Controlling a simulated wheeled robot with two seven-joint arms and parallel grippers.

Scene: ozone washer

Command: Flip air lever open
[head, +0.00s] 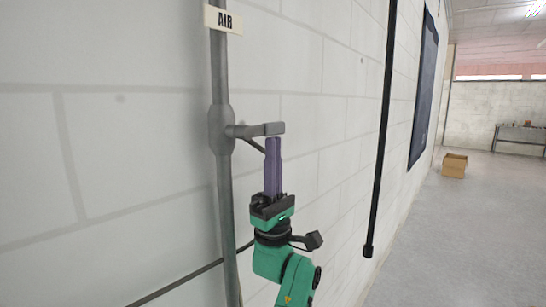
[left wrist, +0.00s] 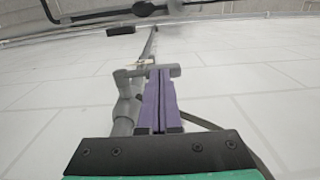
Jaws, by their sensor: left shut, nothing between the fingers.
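The air lever (head: 262,130) is a grey handle that sticks out to the right from the valve body (head: 221,130) on a vertical grey pipe. An "AIR" sign (head: 223,20) hangs on the pipe above it. My left gripper (head: 272,140) points up with its purple fingers shut and empty. Its fingertips are just below the outer end of the lever; I cannot tell whether they touch. In the left wrist view the lever (left wrist: 133,73) lies across the top of the shut fingers (left wrist: 159,76). My right gripper is not in view.
A white block wall (head: 130,150) stands close behind the pipe. A black vertical pole (head: 381,130) hangs to the right of my arm. A thin dark cable (head: 180,281) runs along the wall low down. The grey floor (head: 460,240) at the right is free, with a cardboard box (head: 454,166) far off.

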